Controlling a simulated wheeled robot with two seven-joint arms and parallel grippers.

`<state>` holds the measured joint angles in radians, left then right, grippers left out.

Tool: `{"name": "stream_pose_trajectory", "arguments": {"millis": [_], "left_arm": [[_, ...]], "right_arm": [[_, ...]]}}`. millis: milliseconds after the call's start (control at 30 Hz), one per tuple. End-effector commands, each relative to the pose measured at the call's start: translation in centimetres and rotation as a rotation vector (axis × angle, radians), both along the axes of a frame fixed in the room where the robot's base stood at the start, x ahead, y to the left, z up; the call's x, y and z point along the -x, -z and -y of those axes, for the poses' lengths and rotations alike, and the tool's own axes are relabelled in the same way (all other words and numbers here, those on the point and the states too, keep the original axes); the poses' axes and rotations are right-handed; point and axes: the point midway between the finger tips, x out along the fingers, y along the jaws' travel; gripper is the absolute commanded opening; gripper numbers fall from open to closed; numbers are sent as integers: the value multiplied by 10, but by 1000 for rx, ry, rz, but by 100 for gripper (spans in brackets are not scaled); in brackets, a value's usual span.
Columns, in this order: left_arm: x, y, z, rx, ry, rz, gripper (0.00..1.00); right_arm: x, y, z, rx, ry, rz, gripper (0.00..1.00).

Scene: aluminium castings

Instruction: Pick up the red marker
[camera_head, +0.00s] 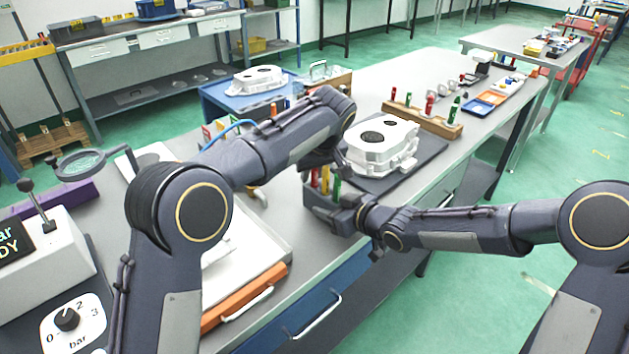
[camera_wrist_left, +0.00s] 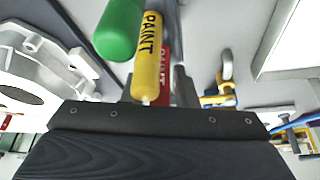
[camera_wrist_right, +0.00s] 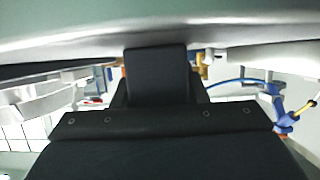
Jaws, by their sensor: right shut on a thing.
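A dark grey holder box (camera_head: 335,216) at the table's near edge carries upright markers. A green marker (camera_head: 337,188) shows there in the head view. In the left wrist view a green marker (camera_wrist_left: 118,28) and a yellow marker (camera_wrist_left: 148,60) labelled PAINT stand in front of a red marker (camera_wrist_left: 164,75), which is partly hidden. My left gripper (camera_wrist_left: 155,88) is over the markers with fingers apart, the red marker appearing between them. My right gripper (camera_head: 362,212) is shut on the holder; a dark block (camera_wrist_right: 157,75) shows between its fingers in the right wrist view.
A white casting (camera_head: 382,150) lies on a dark mat close behind the holder. A wooden rack (camera_head: 425,118) with red and green markers stands beyond it. A magnifier (camera_head: 80,163) stands at far left.

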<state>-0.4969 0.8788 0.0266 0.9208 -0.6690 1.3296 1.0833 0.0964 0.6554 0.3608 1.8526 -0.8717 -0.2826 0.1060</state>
Motion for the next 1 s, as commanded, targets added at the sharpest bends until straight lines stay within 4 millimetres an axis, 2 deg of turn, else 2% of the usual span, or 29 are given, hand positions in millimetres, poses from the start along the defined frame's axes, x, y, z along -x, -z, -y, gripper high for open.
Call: {"name": "stream_pose_trajectory", "arguments": {"millis": [33, 200, 533, 667, 900, 1000], "left_arm": [[0, 0, 0, 0, 0, 0, 19], [0, 0, 0, 0, 0, 0, 0], [0, -6, 0, 0, -1, 2, 0], [-1, -26, 1, 2, 0, 6, 0], [-1, -76, 1, 2, 0, 6, 0], [-1, -88, 1, 0, -1, 2, 0]], "right_arm": [[0, 0, 0, -1, 0, 1, 14], [0, 0, 0, -1, 0, 1, 14], [0, 0, 0, -1, 0, 1, 14], [0, 0, 0, 0, 0, 0, 14], [0, 0, 0, 0, 0, 0, 14], [0, 0, 0, -1, 0, 1, 14]]}}
